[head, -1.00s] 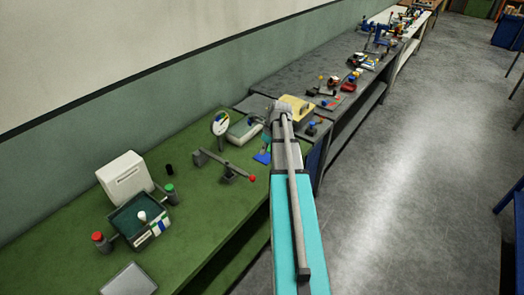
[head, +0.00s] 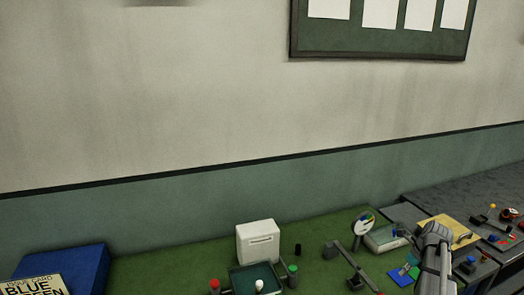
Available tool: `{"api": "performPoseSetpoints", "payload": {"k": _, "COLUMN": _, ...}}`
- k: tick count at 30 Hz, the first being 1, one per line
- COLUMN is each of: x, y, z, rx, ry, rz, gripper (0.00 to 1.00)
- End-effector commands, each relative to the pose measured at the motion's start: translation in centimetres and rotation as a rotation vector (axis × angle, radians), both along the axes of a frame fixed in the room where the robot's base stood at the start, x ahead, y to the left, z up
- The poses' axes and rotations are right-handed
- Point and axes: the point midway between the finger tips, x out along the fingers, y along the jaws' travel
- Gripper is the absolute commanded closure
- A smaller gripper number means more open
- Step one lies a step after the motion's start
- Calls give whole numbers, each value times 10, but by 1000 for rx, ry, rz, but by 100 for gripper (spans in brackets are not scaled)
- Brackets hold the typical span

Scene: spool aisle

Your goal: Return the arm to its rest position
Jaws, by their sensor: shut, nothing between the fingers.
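Part of my own arm (head: 436,258) shows at the lower right in the head view, a grey joint with a link running down out of the frame. It stands in front of the green-topped bench (head: 200,258) and covers a bit of its right end.
A white box (head: 258,242), a dark green tray (head: 256,280), a balance-like grey bar (head: 350,264) and a blue box (head: 62,270) stand on the bench. A noticeboard (head: 380,28) hangs on the wall.

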Motion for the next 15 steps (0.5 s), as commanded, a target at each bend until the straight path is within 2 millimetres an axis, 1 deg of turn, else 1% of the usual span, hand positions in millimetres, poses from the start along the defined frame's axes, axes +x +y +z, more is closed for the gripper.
{"api": "performPoseSetpoints", "payload": {"k": 5, "x": 3, "y": 32, "z": -5, "rx": -38, "ry": -21, "rz": 179, "gripper": 100}}
{"api": "performPoseSetpoints", "payload": {"k": 8, "x": 6, "y": 58, "z": -8, "rx": -68, "ry": -39, "rz": 335, "gripper": 100}}
{"api": "performPoseSetpoints", "payload": {"k": 15, "x": 7, "y": 127, "z": -16, "rx": -147, "ry": -90, "rz": 778, "gripper": 100}}
